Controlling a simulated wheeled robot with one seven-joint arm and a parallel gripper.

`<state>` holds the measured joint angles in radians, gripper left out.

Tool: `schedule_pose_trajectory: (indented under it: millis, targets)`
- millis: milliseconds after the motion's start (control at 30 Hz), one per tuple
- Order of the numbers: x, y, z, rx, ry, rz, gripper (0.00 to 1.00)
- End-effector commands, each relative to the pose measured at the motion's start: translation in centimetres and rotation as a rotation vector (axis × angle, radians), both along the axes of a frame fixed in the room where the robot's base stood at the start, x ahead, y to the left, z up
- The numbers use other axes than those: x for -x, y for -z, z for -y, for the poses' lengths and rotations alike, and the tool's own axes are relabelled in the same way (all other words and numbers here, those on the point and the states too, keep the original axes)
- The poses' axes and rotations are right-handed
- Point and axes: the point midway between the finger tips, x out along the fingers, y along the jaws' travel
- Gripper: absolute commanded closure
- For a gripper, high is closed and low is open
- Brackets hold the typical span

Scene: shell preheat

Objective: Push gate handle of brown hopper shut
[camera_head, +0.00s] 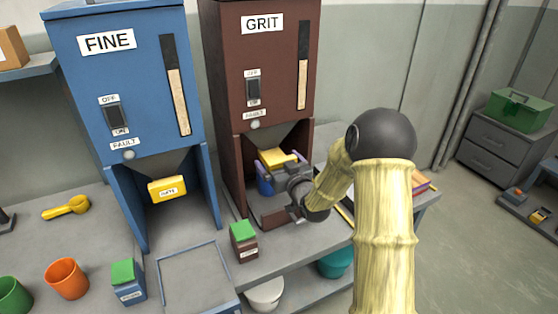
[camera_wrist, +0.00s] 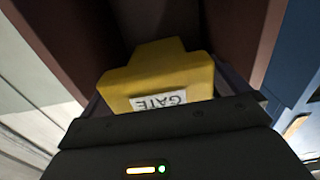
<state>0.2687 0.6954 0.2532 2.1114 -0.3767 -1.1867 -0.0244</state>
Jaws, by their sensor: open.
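The brown hopper (camera_head: 228,92), labelled GRIT, stands right of the blue hopper. Its yellow gate handle (camera_head: 277,158) sits under the chute, just beyond my gripper. In the wrist view the yellow handle (camera_wrist: 158,82) fills the middle, with its GATE label upside down. My gripper (camera_head: 292,190) is inside the brown hopper's open bay, close to the handle. It is open, and nothing shows held in it. The dark gripper body hides the handle's near edge in the wrist view, so I cannot tell whether they touch. A purple-blue container (camera_head: 264,184) is partly visible below the handle.
The blue hopper (camera_head: 127,72), labelled FINE, has its own yellow gate handle (camera_head: 167,190). A brown box with a green top (camera_head: 243,242) stands at the brown bay's front left. A grey tray (camera_head: 194,276), cups and a yellow scoop (camera_head: 66,208) lie to the left.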

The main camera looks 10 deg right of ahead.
Motion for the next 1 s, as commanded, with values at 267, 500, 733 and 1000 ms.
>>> schedule_pose_trajectory:
  millis: [267, 500, 733, 1000]
  targets:
    - [0.0, 0.0, 0.0, 0.0, 0.0, 0.0, 0.16]
    - [0.0, 0.0, 0.0, 0.0, 0.0, 0.0, 0.57]
    - [-1.3, 0.1, -0.3, 0.001, 0.0, 0.003, 0.57]
    - [-4.4, 0.0, -1.2, 0.001, 0.001, 0.003, 0.57]
